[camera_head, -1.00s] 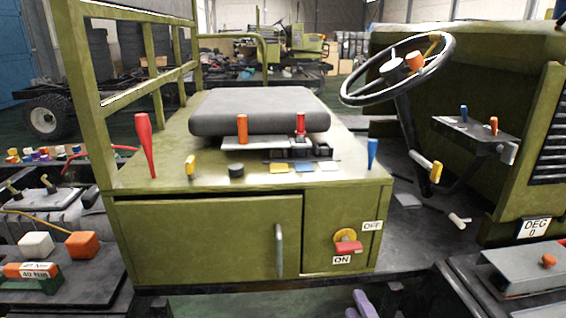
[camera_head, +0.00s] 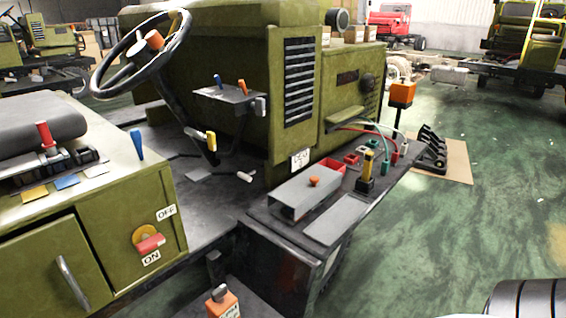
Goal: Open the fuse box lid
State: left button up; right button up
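A grey metal box with an orange knob (camera_head: 313,181) on top, which looks like the fuse box (camera_head: 292,203), sits on the dark side platform right of centre. Its top looks closed, with the knob standing up from it. A flat grey plate (camera_head: 337,221) lies beside it on the right; I cannot tell whether it is part of the box. Neither of my grippers shows in the view.
Cables, a yellow-handled part (camera_head: 367,170) and red trays (camera_head: 328,167) lie behind the box. The olive cabinet with the red ON/OFF switch (camera_head: 150,243) stands left. An orange container (camera_head: 222,303) is at the bottom. Green floor (camera_head: 470,230) is open on the right.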

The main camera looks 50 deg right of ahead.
aim_at(303, 192)
jog(key=z, duration=2.25)
jog(key=i, duration=0.1)
jog(key=u, duration=0.1)
